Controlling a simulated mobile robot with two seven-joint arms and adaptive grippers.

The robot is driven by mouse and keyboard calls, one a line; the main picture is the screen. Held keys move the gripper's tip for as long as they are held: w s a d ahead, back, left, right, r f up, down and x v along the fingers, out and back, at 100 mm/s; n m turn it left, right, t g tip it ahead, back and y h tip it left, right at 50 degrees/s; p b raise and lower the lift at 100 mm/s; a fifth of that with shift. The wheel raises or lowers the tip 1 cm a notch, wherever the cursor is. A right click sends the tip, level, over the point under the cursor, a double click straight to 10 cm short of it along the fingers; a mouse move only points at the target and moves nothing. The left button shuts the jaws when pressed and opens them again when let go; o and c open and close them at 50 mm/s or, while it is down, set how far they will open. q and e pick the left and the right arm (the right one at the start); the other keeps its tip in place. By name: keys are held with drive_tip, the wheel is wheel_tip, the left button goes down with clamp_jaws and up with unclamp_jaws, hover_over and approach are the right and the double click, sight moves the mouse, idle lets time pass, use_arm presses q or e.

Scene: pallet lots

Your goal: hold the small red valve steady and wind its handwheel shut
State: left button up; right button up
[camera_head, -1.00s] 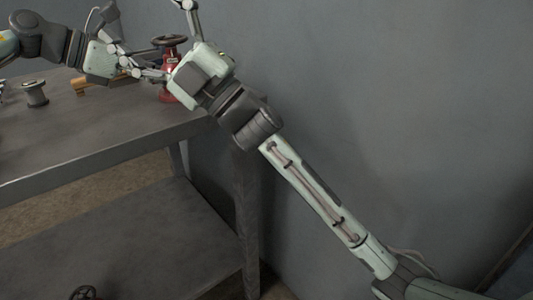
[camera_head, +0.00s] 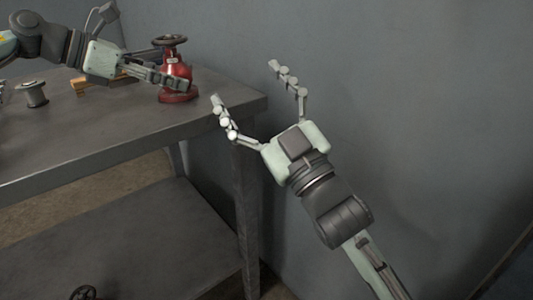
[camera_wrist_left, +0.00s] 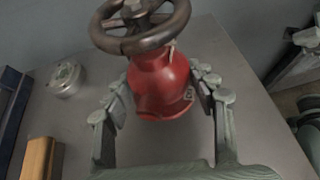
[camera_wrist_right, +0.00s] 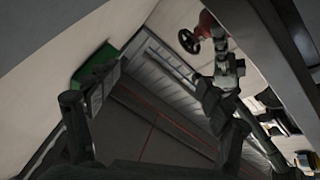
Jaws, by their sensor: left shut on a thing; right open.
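The small red valve (camera_head: 176,80) stands upright on the bench near its far right corner, with its dark handwheel (camera_head: 169,40) on top. In the left wrist view the valve body (camera_wrist_left: 158,84) sits between my left fingers, below the handwheel (camera_wrist_left: 140,27). My left gripper (camera_head: 182,82) is shut on the valve body from the left. My right gripper (camera_head: 243,80) is open and empty, off the bench's right end and apart from the valve.
The grey bench (camera_head: 110,125) has a metal spool (camera_head: 35,93) and a yellowish block (camera_head: 80,86) to the left of the valve. A dark handwheel (camera_head: 84,293) shows low at the bottom edge. The wall is behind; space right of the bench is free.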

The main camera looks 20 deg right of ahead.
wheel_tip(320, 180, down, 13)
drive_tip(key=d+m+g+h, duration=0.3)
drive_tip(key=m+g+h, duration=0.2)
drive_tip(key=m, duration=0.1)
drive_tip(key=shift+w+f+m, duration=0.2)
drive_tip(key=shift+w+m, duration=0.1)
drive_tip(key=shift+w, duration=0.15)
use_arm(q)
drive_tip(key=o, duration=1)
drive_tip(key=shift+c, duration=0.2)
